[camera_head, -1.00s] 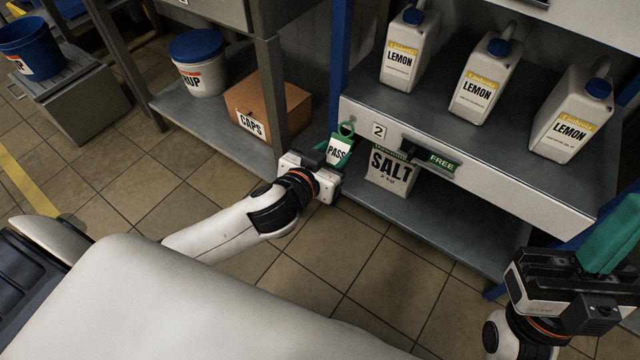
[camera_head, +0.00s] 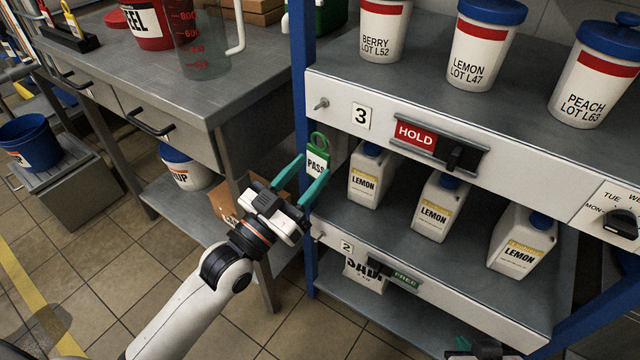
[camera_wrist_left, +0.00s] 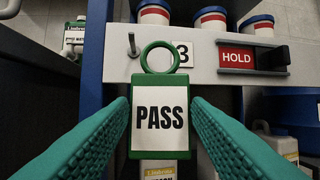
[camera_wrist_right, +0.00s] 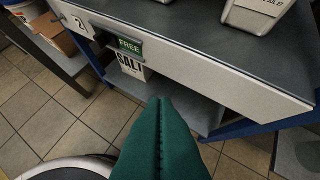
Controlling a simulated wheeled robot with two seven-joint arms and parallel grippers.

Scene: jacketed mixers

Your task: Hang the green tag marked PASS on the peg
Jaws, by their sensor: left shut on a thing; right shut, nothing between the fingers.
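The green tag marked PASS (camera_head: 317,162) has a white face and a green ring on top. My left gripper (camera_head: 314,168) is shut on its sides, and the tag hangs upright in front of the shelf. The left wrist view shows the tag (camera_wrist_left: 160,120) between the teal fingers. A metal peg (camera_head: 321,104) sticks out of the shelf front left of label 3. In the left wrist view the peg (camera_wrist_left: 132,45) is just left of the ring, apart from it. My right gripper (camera_wrist_right: 160,110) is shut and empty; the head view shows only part of it at the bottom.
A red HOLD slider (camera_head: 416,134) is right of label 3. A second peg (camera_head: 318,236) is by label 2 on the lower shelf. The blue post (camera_head: 303,60) stands left of the shelf fronts. Lemon jugs (camera_head: 435,208) stand on the lower shelf.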

